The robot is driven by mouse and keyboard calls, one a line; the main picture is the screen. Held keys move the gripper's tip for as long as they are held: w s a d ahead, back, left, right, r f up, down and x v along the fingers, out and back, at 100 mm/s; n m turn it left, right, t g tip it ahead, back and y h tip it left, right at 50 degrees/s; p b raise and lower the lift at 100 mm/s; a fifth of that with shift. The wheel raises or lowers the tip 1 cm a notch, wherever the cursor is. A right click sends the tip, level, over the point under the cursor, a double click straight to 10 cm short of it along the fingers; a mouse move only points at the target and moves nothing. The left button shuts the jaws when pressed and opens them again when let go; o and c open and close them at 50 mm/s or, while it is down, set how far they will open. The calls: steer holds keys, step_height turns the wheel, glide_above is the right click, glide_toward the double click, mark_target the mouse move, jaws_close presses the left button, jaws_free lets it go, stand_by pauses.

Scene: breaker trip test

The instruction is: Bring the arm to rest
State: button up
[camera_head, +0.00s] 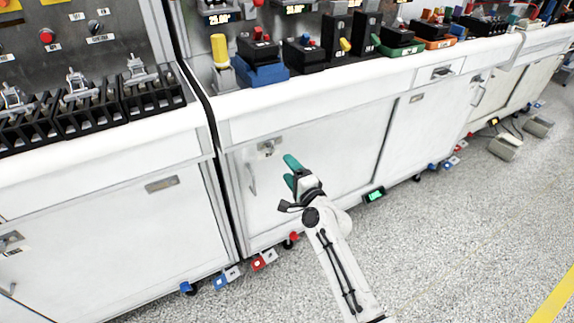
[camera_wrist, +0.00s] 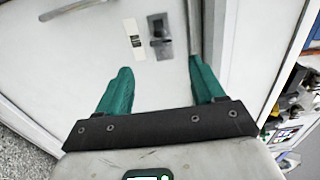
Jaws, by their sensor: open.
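My gripper (camera_head: 290,172) is at the end of my white arm, in front of a white cabinet door (camera_head: 310,145) in the head view. Its two teal fingers are apart and empty. In the wrist view my gripper (camera_wrist: 160,90) points at a white cabinet panel (camera_wrist: 150,85) with a dark latch (camera_wrist: 160,35) beyond the fingers. I cannot tell the exact gap between the fingertips and the door. Nothing is held.
A bench top (camera_head: 210,95) above carries a blue block (camera_head: 262,72) with a black device and several other devices. Blue and red tags (camera_head: 262,260) lie along the cabinets' foot. Grey pedals (camera_head: 503,148) stand on the floor at right. The speckled floor (camera_head: 450,230) is otherwise clear.

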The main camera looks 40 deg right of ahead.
stand_by(0.6)
steer(key=s+a+f+n+g+y+p, duration=0.2)
steer(key=s+a+n+g+y+p, duration=0.55)
steer(key=s+a+n, duration=0.6)
steer(key=s+a+r+n+g+h+p, duration=0.1)
steer(key=s+a+r+n+g, duration=0.1)
steer(key=s, duration=0.8)
steer(key=s+a+r+n+g+h+p, duration=0.1)
steer(key=s+n+g, duration=0.4)
steer(key=s, duration=0.6)
steer(key=shift+s+a+r+g+h+p, duration=0.2)
steer(key=shift+a+r+g+h+p, duration=0.25)
steer(key=shift+r+g+p, duration=0.45)
steer(key=shift+a+n, duration=0.1)
steer(key=shift+n, duration=0.15)
steer(key=shift+c, duration=0.3)
